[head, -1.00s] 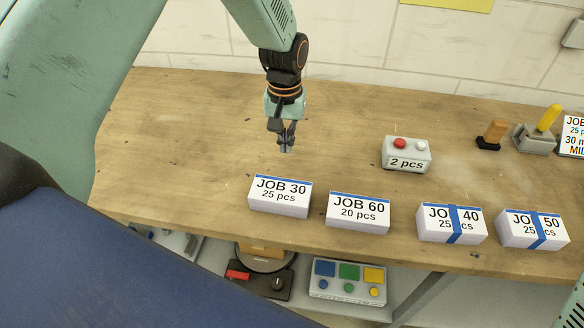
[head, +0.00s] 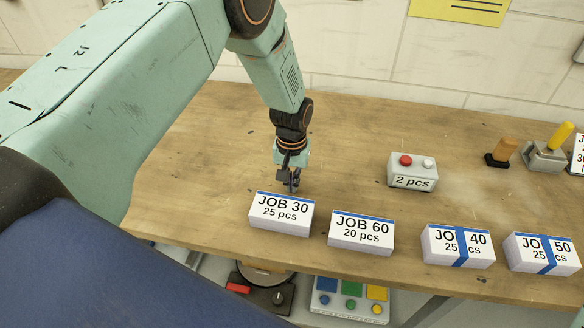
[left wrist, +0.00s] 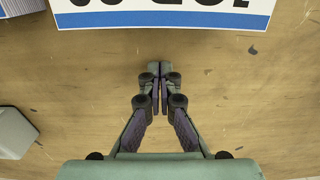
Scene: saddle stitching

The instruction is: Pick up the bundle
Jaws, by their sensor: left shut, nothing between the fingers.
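My left gripper (head: 294,187) points down, shut and empty, just behind JOB 30. In the left wrist view the shut fingers (left wrist: 160,76) are apart from JOB 30 (left wrist: 165,10), which is cut off at the top. My right gripper is not in view.
An orange-handled tool (head: 502,152) and a yellow-handled one (head: 549,150) stand at the right. A button panel (head: 349,299) is below the table (head: 220,130). The table behind the gripper is clear.

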